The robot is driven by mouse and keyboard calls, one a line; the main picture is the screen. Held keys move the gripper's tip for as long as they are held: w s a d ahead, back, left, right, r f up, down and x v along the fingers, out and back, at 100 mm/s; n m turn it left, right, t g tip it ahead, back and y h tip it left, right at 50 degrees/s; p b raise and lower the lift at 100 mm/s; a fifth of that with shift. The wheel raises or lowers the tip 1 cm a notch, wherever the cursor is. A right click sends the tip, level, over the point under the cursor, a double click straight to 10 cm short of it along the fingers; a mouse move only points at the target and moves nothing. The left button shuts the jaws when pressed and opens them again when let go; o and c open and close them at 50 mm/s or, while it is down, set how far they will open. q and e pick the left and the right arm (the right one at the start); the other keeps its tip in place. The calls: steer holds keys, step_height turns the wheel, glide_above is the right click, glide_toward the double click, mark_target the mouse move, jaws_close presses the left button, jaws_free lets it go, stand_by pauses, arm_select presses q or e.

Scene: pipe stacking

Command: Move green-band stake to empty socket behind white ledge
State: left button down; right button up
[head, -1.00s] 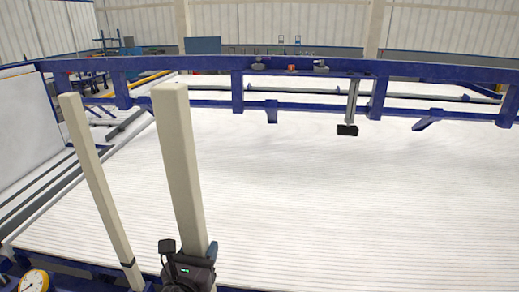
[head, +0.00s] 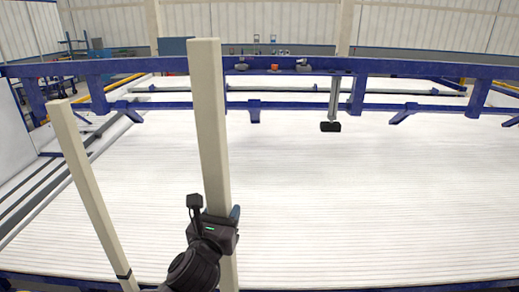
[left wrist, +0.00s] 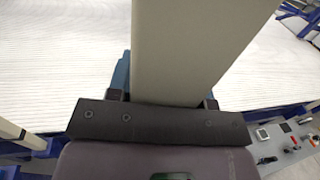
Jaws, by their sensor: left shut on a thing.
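My left gripper (head: 222,222) is shut on a tall, square beige stake (head: 209,120). The stake stands nearly upright in it, leaning slightly. In the left wrist view the same stake (left wrist: 190,50) fills the space between the fingers of my gripper (left wrist: 155,100). No green band shows on the visible part, and its lower end is out of frame. A second beige stake (head: 87,195) leans at the left, with a dark band (head: 124,276) near its bottom. It is apart from the held one. No empty socket is visible. My right gripper is not in view.
A wide white ribbed surface (head: 370,200) lies beyond the stakes. A blue beam frame (head: 400,68) crosses behind, with a black block (head: 330,127) hanging from it. A blue edge rail (head: 400,288) runs along the front.

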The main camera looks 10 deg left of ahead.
arm_select(q)
steer(key=w+d+r+n+y+p, duration=0.1)
steer(key=w+d+r, duration=0.1)
steer(key=w+r, duration=0.45)
steer(key=w+d+r+n+y+p, duration=0.1)
steer(key=w+d+r, duration=0.2)
steer(key=w+r, duration=0.3)
steer(key=w+f+b, duration=0.1)
steer(key=f+b, duration=0.2)
steer(key=f, duration=0.5)
steer(key=w+f+y+b, duration=0.1)
steer(key=f+b, duration=0.3)
steer(key=f, duration=0.5)
steer(key=shift+w+f, duration=0.3)
steer(key=shift+w, duration=0.5)
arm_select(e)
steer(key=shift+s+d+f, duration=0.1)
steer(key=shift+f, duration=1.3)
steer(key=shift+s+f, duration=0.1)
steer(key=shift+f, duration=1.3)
